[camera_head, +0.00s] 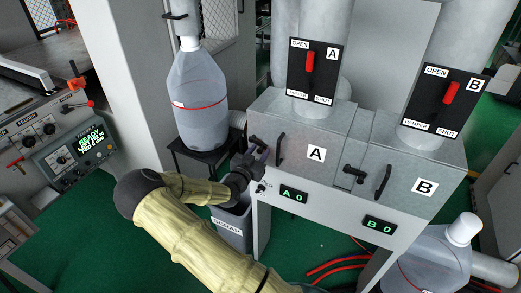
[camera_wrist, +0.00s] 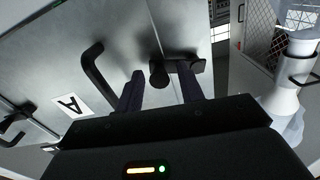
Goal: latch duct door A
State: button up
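Duct door A (camera_head: 298,165) is a grey metal panel with a black bar handle (camera_head: 280,148) and an "A" label (camera_head: 316,153). It looks flush with the box front. A dark latch (camera_head: 257,142) sits at its left edge. In the wrist view the latch (camera_wrist: 160,74) shows a round knob and a short bar pointing right, with the handle (camera_wrist: 92,68) to its left. My gripper (camera_head: 254,160) is at the latch. In the wrist view its fingers (camera_wrist: 160,92) are apart, either side of the knob; contact cannot be told.
Door B (camera_head: 402,178) with its latch (camera_head: 352,174) is to the right. Red damper levers A (camera_head: 310,62) and B (camera_head: 451,93) are above. A scrap bin (camera_head: 232,222) stands below my gripper, and a large clear bottle (camera_head: 198,100) stands to the left.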

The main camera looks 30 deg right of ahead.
jog(key=shift+d, duration=0.1)
grip_shut()
jog(key=shift+r+n+b, duration=0.2)
jog(key=shift+n+b, duration=0.5)
jog(key=shift+b, duration=0.1)
jog(key=shift+r+n+b, duration=0.3)
jog(key=shift+r+n, duration=0.2)
jog(key=shift+n, duration=0.5)
